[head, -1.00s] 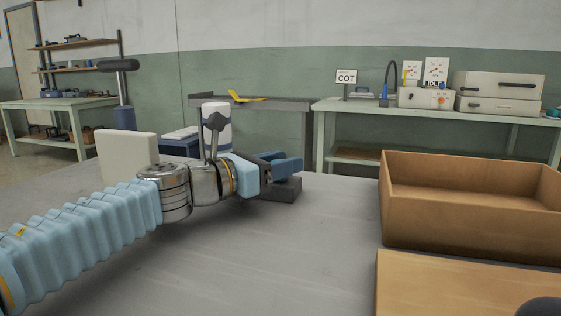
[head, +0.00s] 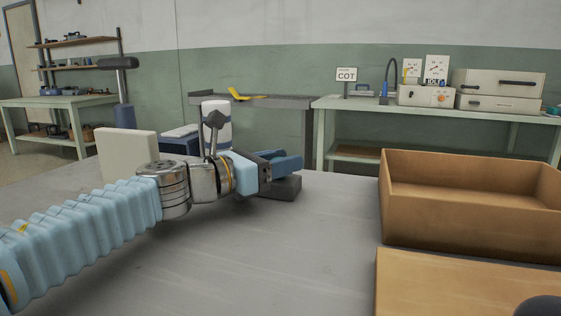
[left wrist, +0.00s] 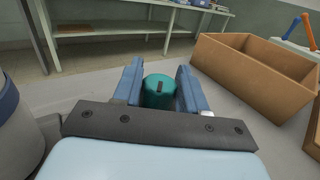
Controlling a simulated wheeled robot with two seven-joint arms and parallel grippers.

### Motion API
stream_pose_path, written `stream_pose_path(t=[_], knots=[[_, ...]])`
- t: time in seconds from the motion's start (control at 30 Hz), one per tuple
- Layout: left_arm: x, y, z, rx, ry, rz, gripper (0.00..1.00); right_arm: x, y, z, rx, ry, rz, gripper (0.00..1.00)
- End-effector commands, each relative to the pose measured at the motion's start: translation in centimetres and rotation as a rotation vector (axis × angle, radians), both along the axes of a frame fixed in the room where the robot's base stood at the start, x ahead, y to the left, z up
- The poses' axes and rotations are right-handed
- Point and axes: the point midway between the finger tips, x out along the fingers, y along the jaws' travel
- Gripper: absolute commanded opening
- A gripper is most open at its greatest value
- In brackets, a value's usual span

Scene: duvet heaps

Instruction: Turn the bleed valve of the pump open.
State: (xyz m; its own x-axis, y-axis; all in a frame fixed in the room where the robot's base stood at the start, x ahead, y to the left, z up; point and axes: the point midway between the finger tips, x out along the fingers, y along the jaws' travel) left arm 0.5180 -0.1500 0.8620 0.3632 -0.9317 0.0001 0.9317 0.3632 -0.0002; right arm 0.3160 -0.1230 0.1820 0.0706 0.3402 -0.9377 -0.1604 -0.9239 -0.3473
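A teal round knob (left wrist: 158,92) with a dark mark on its top shows in the left wrist view, apparently the pump's bleed valve. My left gripper (left wrist: 160,85) has one blue finger on each side of it, close to its sides; whether they touch it I cannot tell. A white cylinder with blue bands (head: 217,125), apparently the pump's body, stands behind my wrist and is partly covered.
An open cardboard box (head: 470,225) stands on the right of the grey table (head: 270,260), with a cardboard surface (head: 460,290) in front. A cream block (head: 128,155) stands at the left behind my arm. The table's middle is clear. A green bench (head: 420,107) with equipment is behind.

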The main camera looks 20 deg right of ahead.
Motion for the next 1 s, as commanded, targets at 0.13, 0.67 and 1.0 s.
stream_pose_path(t=[0.13, 0.67, 1.0], knots=[[0.0, 0.0, 0.0, 0.000, 0.000, 0.001, 0.61, 0.0, 0.0, 0.0, 0.000, 0.000, 0.000, 0.43], [-1.4, 3.9, 0.1, -0.001, -0.002, 0.003, 0.61, 0.0, 0.0, -0.3, 0.001, 0.001, 0.000, 0.43], [-4.2, 11.1, 0.0, -0.001, 0.000, 0.003, 0.61, 0.0, 0.1, -0.4, 0.001, 0.001, 0.000, 0.43]])
